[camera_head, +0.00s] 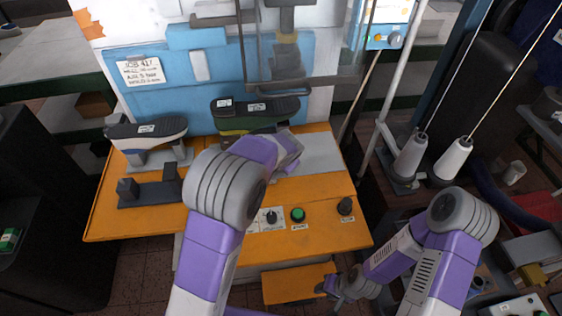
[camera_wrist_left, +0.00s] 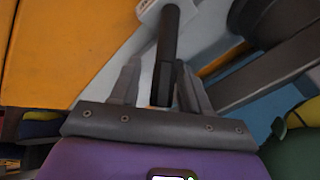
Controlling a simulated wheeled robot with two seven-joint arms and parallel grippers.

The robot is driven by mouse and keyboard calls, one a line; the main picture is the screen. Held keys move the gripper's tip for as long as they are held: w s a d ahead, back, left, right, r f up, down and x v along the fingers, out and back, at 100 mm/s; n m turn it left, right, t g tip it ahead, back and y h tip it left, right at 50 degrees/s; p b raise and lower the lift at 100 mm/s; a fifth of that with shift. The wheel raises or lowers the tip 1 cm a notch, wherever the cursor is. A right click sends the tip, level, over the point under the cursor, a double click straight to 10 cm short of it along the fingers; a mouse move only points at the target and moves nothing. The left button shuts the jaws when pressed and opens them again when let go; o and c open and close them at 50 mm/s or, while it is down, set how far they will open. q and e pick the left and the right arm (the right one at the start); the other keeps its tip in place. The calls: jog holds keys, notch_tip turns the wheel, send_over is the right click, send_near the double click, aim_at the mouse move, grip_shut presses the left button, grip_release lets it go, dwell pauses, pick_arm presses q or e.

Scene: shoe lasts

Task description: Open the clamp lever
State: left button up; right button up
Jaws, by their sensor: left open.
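The clamp lever (camera_wrist_left: 168,35) is a dark, straight handle on a light grey mount in the left wrist view. My left gripper (camera_wrist_left: 160,70) is open, with one finger on each side of the handle; I cannot tell whether either finger touches it. In the head view my left arm hides the lever and most of the left gripper. A dark green and black shoe last (camera_head: 255,113) stands on the machine just beyond that arm. My right gripper (camera_head: 338,287) is low, in front of the machine, too small to read its jaws.
The orange machine table (camera_head: 110,215) carries a pale shoe last (camera_head: 147,138) and a dark bracket (camera_head: 150,190) at left. A black knob (camera_head: 270,217) and a green button (camera_head: 297,215) sit on its front. White thread cones (camera_head: 452,158) stand at right.

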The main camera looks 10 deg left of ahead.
pick_arm(q)
jog(key=p+v, duration=0.1)
jog(key=v, duration=0.6)
jog(key=shift+s+r, duration=0.15)
jog(key=shift+r, duration=0.1)
